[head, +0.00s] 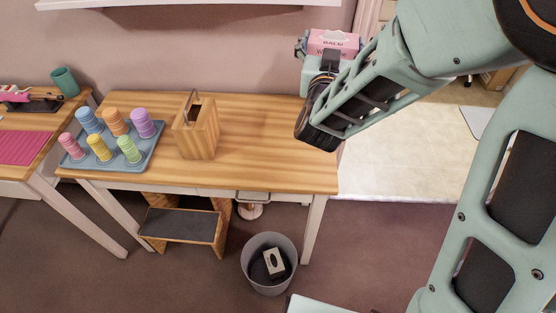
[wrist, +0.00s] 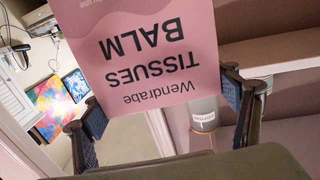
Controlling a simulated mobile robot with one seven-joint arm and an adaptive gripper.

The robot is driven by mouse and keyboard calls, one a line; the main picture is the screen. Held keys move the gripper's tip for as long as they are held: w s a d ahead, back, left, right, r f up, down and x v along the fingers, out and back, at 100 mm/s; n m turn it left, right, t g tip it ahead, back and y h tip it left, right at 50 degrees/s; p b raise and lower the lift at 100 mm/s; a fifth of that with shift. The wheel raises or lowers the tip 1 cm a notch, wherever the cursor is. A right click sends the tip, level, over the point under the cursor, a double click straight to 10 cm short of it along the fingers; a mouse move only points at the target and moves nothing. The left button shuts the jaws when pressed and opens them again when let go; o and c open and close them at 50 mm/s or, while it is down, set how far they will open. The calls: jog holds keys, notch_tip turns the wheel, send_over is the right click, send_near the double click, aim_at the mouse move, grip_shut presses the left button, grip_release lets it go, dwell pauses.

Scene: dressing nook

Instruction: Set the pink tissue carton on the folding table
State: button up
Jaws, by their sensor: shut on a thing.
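The pink tissue carton (head: 334,41) is held in my gripper (head: 328,52), raised above the right back end of the middle wooden-topped table (head: 275,150). In the wrist view the carton (wrist: 150,55) fills the upper middle, its printed lettering upside down. The fingers of my gripper (wrist: 164,104) sit on either side of it. The carton's underside and far faces are hidden. I cannot tell whether the middle table or the one at the left edge (head: 22,150) is the folding table.
On the middle table stand a blue tray (head: 76,162) with several coloured cups or stacks and a wooden tissue-box-like holder (head: 196,128). Its right half is clear. A step stool (head: 180,225) and a grey bin (head: 268,285) are on the floor. A white shelf (head: 190,4) is above.

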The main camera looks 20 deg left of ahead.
jog(key=s+a+f+n+y+b, duration=0.1)
jog(key=s+a+f+b, duration=0.45)
jog(key=s+a, duration=0.3)
jog(key=s+a+f+n+y+b, duration=0.1)
jog(key=s+a+f+b, duration=0.4)
jog(key=s+a+b, duration=0.4)
jog(key=w+d+f+b, duration=0.1)
jog(key=w+d+f, duration=0.2)
jog(key=w+f, duration=0.3)
jog(key=w+d+f+b, duration=0.1)
jog(key=w+d+f, duration=0.2)
jog(key=w+f, duration=0.4)
jog(key=shift+g+y, duration=0.3)
jog(key=shift+y, duration=0.1)
jog(key=shift+f+b, duration=0.2)
jog(key=shift+b, duration=0.1)
jog(key=o, duration=1.8)
jog(key=shift+d, duration=0.1)
jog(key=shift+c, duration=0.2)
